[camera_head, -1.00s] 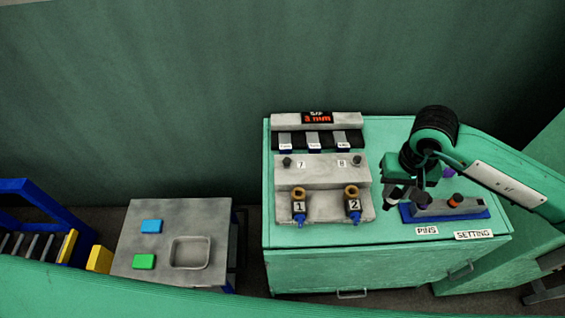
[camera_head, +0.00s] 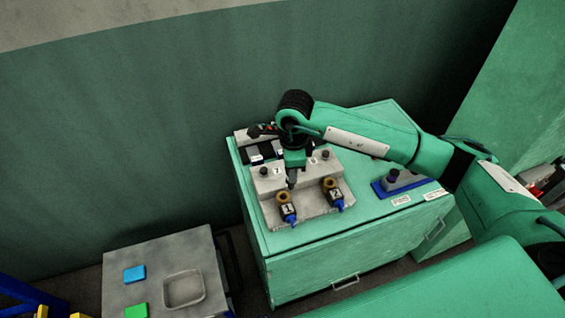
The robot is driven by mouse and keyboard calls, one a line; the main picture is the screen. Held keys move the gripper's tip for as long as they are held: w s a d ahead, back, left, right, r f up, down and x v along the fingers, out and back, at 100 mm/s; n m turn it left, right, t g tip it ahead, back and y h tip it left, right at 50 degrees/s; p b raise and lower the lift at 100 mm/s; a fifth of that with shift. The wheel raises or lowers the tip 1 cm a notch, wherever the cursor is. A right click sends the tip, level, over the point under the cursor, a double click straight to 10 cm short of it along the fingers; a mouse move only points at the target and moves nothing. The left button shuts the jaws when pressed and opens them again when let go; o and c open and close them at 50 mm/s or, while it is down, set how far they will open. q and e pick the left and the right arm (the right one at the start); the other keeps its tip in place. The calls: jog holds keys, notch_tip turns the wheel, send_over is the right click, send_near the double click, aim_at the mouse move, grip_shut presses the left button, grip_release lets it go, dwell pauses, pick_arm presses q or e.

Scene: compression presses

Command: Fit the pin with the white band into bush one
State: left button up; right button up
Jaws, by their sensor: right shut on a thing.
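Bush one (camera_head: 284,198) is a brass ring in a holder labelled 1, with a blue tip at its front, on the grey press fixture. Bush two (camera_head: 331,184), labelled 2, stands to its right. My right gripper (camera_head: 292,180) points down just behind and above bush one. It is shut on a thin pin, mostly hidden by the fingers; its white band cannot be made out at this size. I cannot tell whether the pin touches the bush. My left gripper is not in view.
The fixture's raised block (camera_head: 275,183) with dark knobs stands close behind the bushes. A grey table (camera_head: 150,262) with blue and green blocks and a tray (camera_head: 184,289) is at lower left.

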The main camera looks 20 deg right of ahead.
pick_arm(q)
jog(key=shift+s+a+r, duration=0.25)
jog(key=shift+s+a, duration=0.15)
pick_arm(e)
jog(key=shift+w+a+f+m, duration=0.25)
jog(key=shift+w+m, duration=0.25)
jog(key=shift+m, duration=1.05)
jog(key=shift+w+a+f+m, duration=0.25)
jog(key=shift+w+m, duration=0.25)
jog(key=shift+m, duration=1)
jog(key=shift+w+a+f+m, duration=0.2)
jog(key=shift+w+m, duration=0.3)
jog(key=shift+m, duration=1.05)
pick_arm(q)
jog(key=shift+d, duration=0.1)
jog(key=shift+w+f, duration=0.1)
